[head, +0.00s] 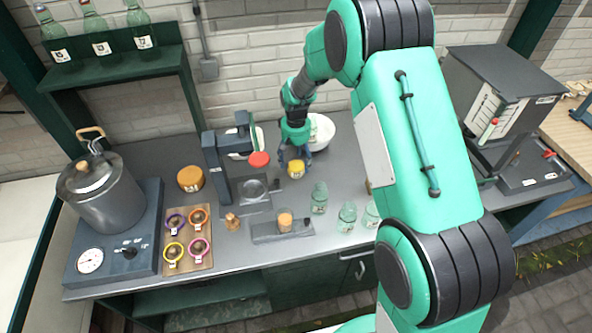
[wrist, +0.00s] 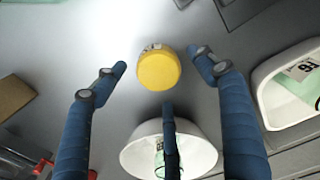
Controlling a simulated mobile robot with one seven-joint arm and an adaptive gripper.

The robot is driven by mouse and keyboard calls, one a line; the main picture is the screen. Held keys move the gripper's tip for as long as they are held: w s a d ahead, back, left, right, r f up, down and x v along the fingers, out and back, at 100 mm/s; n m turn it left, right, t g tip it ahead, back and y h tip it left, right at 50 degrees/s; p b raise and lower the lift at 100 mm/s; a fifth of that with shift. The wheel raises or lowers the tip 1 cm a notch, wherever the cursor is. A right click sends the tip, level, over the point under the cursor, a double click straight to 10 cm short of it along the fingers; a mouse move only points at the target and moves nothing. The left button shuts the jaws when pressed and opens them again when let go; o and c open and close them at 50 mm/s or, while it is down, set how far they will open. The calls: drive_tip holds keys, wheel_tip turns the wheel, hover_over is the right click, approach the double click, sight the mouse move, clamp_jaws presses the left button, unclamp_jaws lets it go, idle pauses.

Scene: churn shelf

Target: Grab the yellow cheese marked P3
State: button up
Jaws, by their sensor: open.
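A small yellow cheese (head: 296,169) stands on the grey counter in the head view. It shows in the wrist view (wrist: 158,71) as a yellow disc with a small label on its side, too small to read. My gripper (head: 292,155) is just above and behind it in the head view. In the wrist view my gripper (wrist: 160,82) is open, with blue fingers spread on both sides of the cheese and one below it, with visible gaps. A larger orange-yellow round (head: 190,178) stands farther left; no marking on it is readable.
White bowls (head: 321,131) (wrist: 135,155) stand close behind the cheese. Green glass jars (head: 320,197) stand in front. A pot (head: 102,190) and a board of coloured rings (head: 187,240) are farther left.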

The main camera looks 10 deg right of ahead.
sight(296, 165)
drive_tip(key=shift+s+f+b, duration=0.1)
drive_tip(key=shift+f+b, duration=0.25)
drive_tip(key=shift+f, duration=1.7)
drive_tip(key=c, duration=1.4)
